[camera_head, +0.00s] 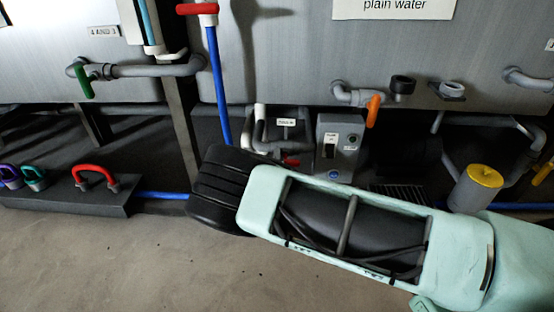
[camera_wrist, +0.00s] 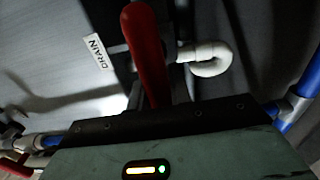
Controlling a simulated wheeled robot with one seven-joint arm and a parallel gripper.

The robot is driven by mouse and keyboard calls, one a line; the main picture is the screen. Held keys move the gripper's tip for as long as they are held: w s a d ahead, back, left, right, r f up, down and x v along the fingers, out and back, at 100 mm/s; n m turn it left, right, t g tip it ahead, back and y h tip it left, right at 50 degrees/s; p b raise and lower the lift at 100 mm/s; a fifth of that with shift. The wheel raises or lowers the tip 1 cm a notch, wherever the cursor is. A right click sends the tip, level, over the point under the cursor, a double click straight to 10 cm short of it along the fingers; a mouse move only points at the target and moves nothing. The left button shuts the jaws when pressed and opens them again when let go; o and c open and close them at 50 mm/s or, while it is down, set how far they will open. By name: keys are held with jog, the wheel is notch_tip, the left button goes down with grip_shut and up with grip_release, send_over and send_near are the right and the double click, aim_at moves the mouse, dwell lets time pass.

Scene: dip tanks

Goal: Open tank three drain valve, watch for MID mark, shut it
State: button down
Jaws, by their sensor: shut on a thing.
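A red lever handle (camera_wrist: 148,50) stands upright in the wrist view, beside a white label reading DRAIN (camera_wrist: 98,51). My gripper (camera_wrist: 155,108) is shut on the lower part of this red handle; its fingertips are largely hidden by the gripper body. In the head view my pale green arm and dark wrist reach to the lower middle and cover the grasp. The grey tank (camera_head: 270,60) stands behind. A narrow blue-and-white upright strip (camera_head: 147,25) shows at upper left; no MID mark is readable.
A green-handled valve (camera_head: 83,80) is at left and an orange-handled valve (camera_head: 373,110) right of centre. A grey control box (camera_head: 340,145) stands behind my arm. A red handle (camera_head: 95,175) sits on a low dark block. Bare floor lies in front.

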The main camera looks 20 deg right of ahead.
jog(key=shift+f, duration=0.1)
jog(key=c, duration=1.3)
grip_release()
jog(key=shift+s+a+p, duration=0.25)
jog(key=shift+s+p, duration=0.1)
jog(key=shift+s, duration=0.2)
jog(key=shift+p+v, duration=2.95)
jog(key=shift+v, duration=5.2)
